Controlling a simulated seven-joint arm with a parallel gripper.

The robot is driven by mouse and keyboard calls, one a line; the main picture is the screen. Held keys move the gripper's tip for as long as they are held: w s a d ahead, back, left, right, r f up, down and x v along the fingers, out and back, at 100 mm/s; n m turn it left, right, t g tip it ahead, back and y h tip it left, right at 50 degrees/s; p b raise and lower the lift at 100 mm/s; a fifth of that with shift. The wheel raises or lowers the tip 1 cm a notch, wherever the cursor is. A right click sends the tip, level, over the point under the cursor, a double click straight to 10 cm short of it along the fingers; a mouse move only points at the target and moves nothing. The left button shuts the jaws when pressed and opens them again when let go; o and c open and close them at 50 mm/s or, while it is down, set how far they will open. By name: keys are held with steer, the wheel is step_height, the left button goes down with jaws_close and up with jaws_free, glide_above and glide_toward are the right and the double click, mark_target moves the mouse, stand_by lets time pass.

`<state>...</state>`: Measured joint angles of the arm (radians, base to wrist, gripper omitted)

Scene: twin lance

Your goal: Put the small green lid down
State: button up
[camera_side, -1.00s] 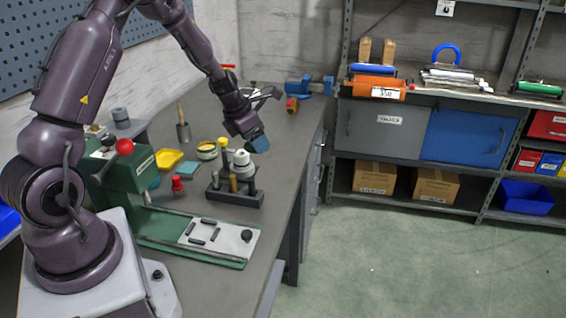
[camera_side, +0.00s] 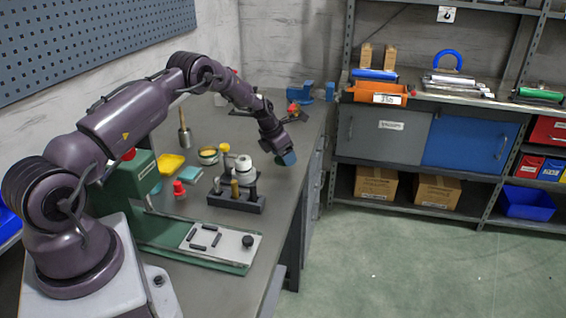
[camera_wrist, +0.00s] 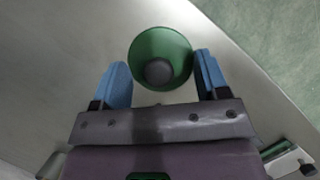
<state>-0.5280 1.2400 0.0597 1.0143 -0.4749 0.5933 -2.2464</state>
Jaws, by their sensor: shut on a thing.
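In the side view my gripper (camera_side: 288,159) points down near the right edge of the workbench, right of the white-topped jar (camera_side: 243,163). The lid is hidden there behind the blue fingertips. I cannot tell whether it touches the bench top.
A dark block holding several upright pieces (camera_side: 236,203) stands left of my gripper. A green base with a grey plate (camera_side: 222,243) lies nearer the camera. A blue vise (camera_side: 300,91) is at the back. The bench edge drops to the floor on the right.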

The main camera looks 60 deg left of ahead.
mark_target(281, 160)
steer(key=shift+f, duration=1.5)
steer(key=shift+f, duration=0.15)
steer(key=o, duration=0.9)
